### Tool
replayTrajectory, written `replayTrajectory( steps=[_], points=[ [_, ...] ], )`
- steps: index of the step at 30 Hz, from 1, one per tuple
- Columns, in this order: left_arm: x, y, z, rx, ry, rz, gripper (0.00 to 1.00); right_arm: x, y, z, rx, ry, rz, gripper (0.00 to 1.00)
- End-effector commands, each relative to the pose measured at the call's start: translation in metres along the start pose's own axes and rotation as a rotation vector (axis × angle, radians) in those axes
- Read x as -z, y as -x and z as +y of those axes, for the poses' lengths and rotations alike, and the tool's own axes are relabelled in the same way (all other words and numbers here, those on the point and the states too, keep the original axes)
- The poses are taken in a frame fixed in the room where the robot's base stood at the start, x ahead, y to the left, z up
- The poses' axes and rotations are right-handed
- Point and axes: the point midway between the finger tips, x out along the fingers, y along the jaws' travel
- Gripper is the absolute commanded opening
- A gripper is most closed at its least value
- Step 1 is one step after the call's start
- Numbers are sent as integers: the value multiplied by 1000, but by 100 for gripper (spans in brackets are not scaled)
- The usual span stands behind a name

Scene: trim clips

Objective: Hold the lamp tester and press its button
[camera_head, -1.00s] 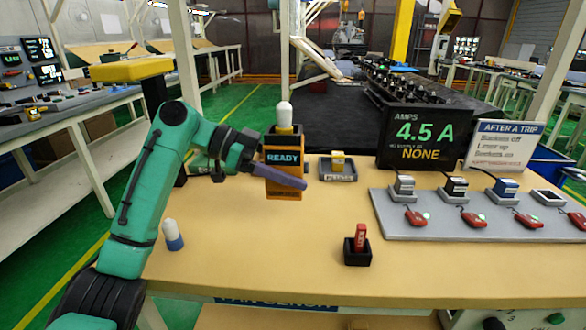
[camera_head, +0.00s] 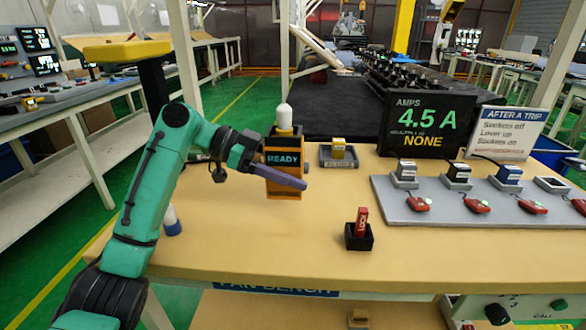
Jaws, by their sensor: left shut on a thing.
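The lamp tester (camera_head: 283,157) is an orange and black upright box with a lit "READY" screen and a white rounded lamp on top. My left gripper (camera_head: 280,177) is shut on it from the left, with one long purple-grey finger across its front below the screen. It appears held above the wooden bench (camera_head: 255,235). I cannot make out its button, and the finger covers part of its lower front. My right gripper is not in view.
A small dark tray (camera_head: 338,162) with a yellow piece lies behind right. A black holder (camera_head: 359,243) with a red block stands front centre. A grey panel (camera_head: 450,211) with several red levers fills the right. A white-and-blue bulb (camera_head: 172,224) is partly behind my left arm.

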Motion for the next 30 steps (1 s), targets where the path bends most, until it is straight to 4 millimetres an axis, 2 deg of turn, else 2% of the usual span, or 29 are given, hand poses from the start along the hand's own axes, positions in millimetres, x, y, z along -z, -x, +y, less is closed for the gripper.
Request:
replayTrajectory(
  steps=[9,18,30],
  points=[
    [-10,-4,0,1,-2,2,0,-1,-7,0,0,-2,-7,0],
    [-19,-8,0,1,-1,2,0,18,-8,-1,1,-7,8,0],
    [-30,-12,0,1,-1,1,0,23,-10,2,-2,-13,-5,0]
  ],
)
